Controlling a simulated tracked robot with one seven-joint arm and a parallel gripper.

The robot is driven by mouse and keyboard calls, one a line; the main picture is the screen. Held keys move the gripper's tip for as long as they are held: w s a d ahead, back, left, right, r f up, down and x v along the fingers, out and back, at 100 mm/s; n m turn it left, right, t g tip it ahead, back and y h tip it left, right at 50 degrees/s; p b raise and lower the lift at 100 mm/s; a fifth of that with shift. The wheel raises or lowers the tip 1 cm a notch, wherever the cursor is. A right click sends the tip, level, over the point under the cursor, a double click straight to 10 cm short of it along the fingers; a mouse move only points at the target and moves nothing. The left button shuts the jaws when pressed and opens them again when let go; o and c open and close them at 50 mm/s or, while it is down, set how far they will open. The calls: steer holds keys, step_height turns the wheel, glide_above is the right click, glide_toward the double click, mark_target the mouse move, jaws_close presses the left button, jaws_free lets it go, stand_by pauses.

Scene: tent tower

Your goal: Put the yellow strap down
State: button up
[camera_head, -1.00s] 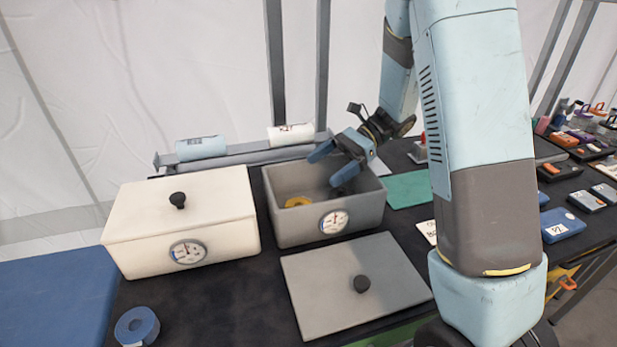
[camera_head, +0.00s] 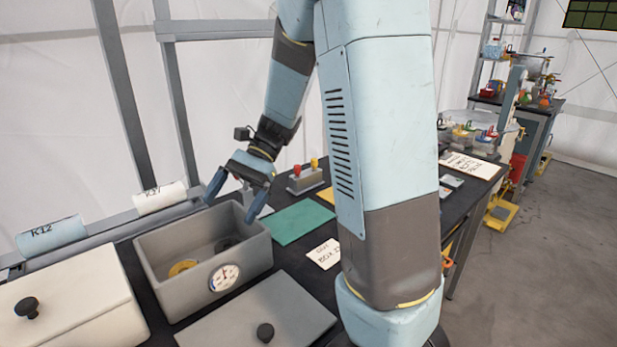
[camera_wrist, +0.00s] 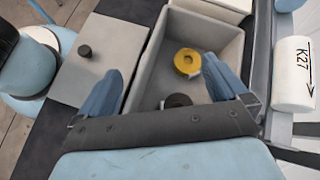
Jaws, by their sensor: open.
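The yellow strap (camera_head: 183,267) is a small roll lying on the floor of the open grey box (camera_head: 167,299). It also shows in the wrist view (camera_wrist: 187,62), near the box's far end. A dark roll (camera_wrist: 178,101) lies in the same box, nearer my gripper; it shows in the head view too (camera_head: 224,244). My gripper (camera_head: 231,204) is open and empty, its blue fingers above the box's right end. In the wrist view the fingers (camera_wrist: 168,88) are spread wide, with nothing held between them.
A grey lid (camera_head: 300,312) with a black knob lies in front of the box. A white lidded box (camera_head: 80,300) stands to the left. Rolls marked K12 (camera_head: 52,237) and K27 (camera_head: 160,198) lie on a rail behind. A green mat (camera_head: 295,221) lies to the right.

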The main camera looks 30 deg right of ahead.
steer(key=s+d+r+n+t+h, duration=0.9)
steer(key=s+d+t, duration=0.1)
steer(key=s, duration=0.4)
steer(key=shift+d+r+t, duration=0.35)
steer(key=shift+d+t, duration=0.05)
steer(key=shift+s, duration=0.1)
steer(key=shift+d, duration=0.1)
